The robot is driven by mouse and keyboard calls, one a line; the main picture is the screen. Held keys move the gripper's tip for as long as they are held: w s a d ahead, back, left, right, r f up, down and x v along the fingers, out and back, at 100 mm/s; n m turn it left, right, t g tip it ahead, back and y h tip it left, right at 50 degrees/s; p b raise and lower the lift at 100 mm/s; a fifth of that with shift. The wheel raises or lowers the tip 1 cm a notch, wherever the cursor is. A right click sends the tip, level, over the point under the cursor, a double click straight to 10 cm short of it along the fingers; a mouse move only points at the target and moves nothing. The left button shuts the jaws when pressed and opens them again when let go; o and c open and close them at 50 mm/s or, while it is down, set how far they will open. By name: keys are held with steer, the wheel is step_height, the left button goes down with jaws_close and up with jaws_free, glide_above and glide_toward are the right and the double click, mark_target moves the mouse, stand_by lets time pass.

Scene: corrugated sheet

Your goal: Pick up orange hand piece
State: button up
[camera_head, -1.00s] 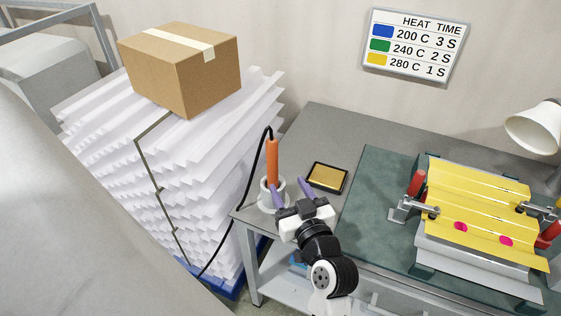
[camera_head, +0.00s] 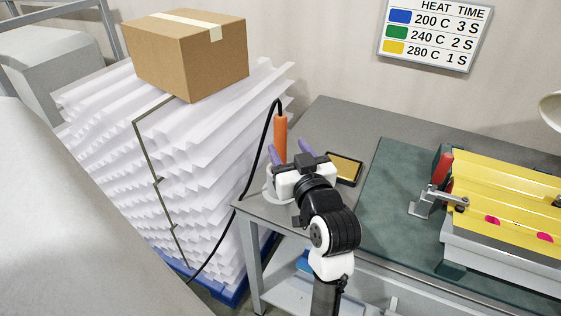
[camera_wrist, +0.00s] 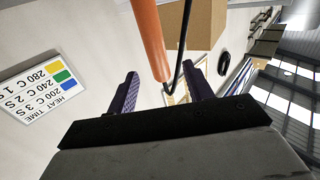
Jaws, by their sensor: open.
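The orange hand piece (camera_head: 281,128) stands upright near the left front corner of the grey bench, with a black cable leaving its top. Its lower part and most of its white holder (camera_head: 268,192) are hidden behind my gripper. My gripper (camera_head: 288,150) is open, with purple fingers pointing towards the hand piece.
A small tray with a yellow-brown pad (camera_head: 345,169) lies just right of my gripper. A stack of white corrugated sheets (camera_head: 215,150) with a cardboard box (camera_head: 185,60) stands left. The black cable (camera_head: 246,190) hangs between stack and bench. A yellow clamped sheet (camera_head: 510,205) is right.

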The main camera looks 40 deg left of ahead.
mark_target(282, 136)
steer(key=p+x, duration=0.2)
steer(key=x, duration=0.5)
steer(key=shift+w+a+f, duration=0.15)
steer(key=shift+w, duration=0.15)
steer(key=shift+c, duration=0.2)
steer(key=c, duration=0.9)
